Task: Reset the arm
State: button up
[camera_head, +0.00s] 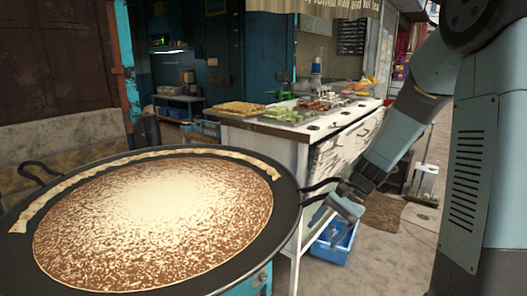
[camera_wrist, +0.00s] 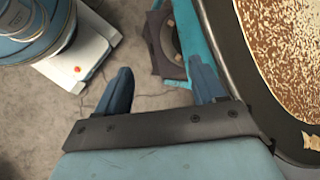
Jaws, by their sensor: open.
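My gripper (camera_head: 347,203) is at the right of the pan in the head view, low beside the pan's right handle. In the wrist view my gripper (camera_wrist: 162,88) has its two fingers spread apart with nothing between them. Below them is bare ground. In the head view my arm comes down from the upper right. Whether the gripper touches the pan's handle cannot be told.
A white food counter (camera_head: 290,150) stands behind. A blue crate (camera_head: 333,243) sits on the ground.

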jog(key=s+d+r+n+t+h, duration=0.3)
jog(key=s+r+t, duration=0.1)
jog(key=s+r, duration=0.4)
jog(key=s+d+r+n+t+h, duration=0.3)
jog(key=s+r+n, duration=0.1)
jog(key=s+r, duration=0.4)
jog(key=shift+s+d+r+t+h, duration=0.2)
jog(key=shift+d+r+t+h, duration=0.15)
jog(key=shift+r, duration=0.85)
